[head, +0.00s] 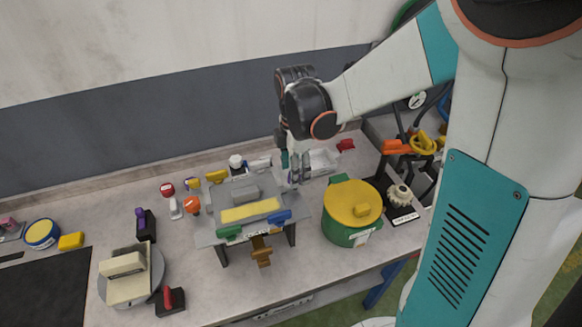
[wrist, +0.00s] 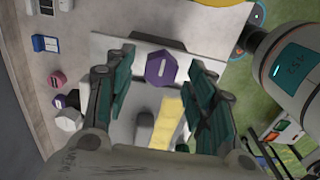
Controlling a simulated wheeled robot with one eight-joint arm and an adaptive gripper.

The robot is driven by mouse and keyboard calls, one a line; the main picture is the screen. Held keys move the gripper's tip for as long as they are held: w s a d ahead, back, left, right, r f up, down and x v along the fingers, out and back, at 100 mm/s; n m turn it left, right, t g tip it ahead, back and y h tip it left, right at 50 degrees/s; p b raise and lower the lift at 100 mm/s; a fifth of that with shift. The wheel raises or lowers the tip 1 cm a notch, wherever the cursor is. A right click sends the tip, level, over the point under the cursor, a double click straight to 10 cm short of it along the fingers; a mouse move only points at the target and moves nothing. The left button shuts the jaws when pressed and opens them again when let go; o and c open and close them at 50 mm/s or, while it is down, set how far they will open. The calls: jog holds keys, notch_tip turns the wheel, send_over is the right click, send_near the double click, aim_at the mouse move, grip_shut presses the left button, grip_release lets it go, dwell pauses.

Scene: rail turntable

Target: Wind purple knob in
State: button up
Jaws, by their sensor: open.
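The purple knob (wrist: 161,67) is a hexagon with a white line across its face, seen face-on in the wrist view. It is in front of a pale grey panel. My gripper (wrist: 166,72) is open, with one teal-padded finger on each side of the knob and visible gaps to both. In the head view my gripper (head: 291,170) points down at the back right of the grey stand (head: 205,238). The knob is not clear there, being small and partly behind the gripper.
A yellow bar (head: 250,211) lies on the stand, with green and blue blocks at its front edge. A green pot with a yellow lid (head: 352,203) stands close on the right. A clear tray (head: 320,162) lies behind. A turntable (head: 154,285) is at front left.

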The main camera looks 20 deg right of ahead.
jog(key=shift+f, duration=0.8)
jog(key=shift+c, duration=0.6)
jog(key=c, duration=0.9)
jog(key=shift+c, duration=0.2)
